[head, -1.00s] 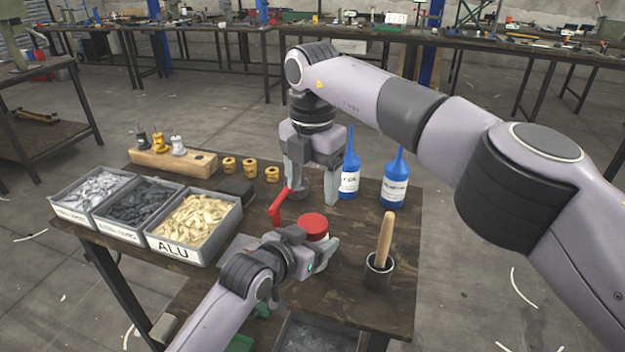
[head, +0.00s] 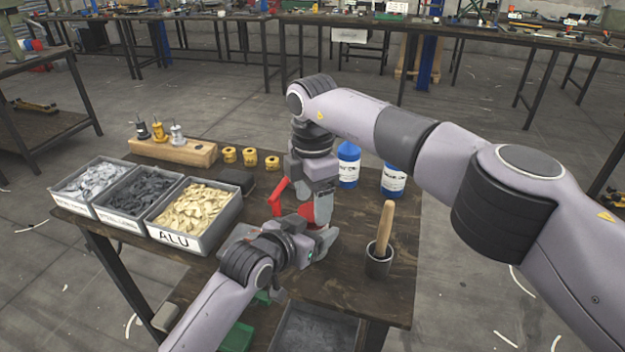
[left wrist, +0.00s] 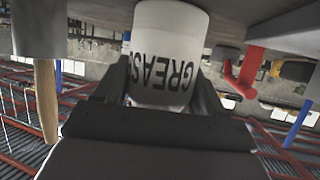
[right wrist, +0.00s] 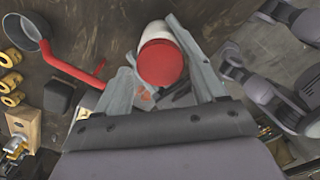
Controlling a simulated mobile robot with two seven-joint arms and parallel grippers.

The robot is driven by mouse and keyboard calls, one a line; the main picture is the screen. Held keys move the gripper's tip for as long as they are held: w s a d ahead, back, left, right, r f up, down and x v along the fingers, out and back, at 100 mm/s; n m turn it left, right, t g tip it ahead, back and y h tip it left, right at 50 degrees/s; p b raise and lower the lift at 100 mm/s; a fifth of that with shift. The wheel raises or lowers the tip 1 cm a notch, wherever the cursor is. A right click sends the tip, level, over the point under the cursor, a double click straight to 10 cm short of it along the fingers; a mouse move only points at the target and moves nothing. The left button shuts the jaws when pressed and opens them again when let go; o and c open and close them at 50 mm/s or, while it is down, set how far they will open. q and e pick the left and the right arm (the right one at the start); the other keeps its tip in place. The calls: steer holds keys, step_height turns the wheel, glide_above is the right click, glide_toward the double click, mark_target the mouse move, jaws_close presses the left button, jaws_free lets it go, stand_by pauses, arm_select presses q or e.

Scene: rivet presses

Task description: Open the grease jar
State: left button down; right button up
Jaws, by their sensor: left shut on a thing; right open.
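The white grease jar (left wrist: 168,55), lettered GREASE, is between the two fingers of my left gripper (head: 312,245), which is shut on its body. The jar appears upside down in the left wrist view. Its red lid (right wrist: 160,63) faces the right wrist camera and is seated on the jar. My right gripper (head: 308,212) hangs above the jar, pointing down. Its open fingers stand on either side of the lid in the right wrist view; I cannot tell whether they touch it. In the head view the lid (head: 305,210) is partly hidden by the right gripper.
A small dark pan with a red handle (right wrist: 80,68) lies close beside the jar. A black cup (head: 378,262) holding a wooden-handled tool stands to the right. Blue bottles (head: 394,178) stand behind. Rivet bins (head: 190,210) and a wooden block (head: 172,152) fill the table's left side.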

steer(key=shift+f, duration=0.85)
steer(key=c, duration=0.9)
steer(key=n, duration=1.3)
steer(key=shift+r+n, duration=0.1)
steer(key=shift+n, duration=0.2)
steer(key=o, duration=1.2)
steer(key=shift+c, duration=0.2)
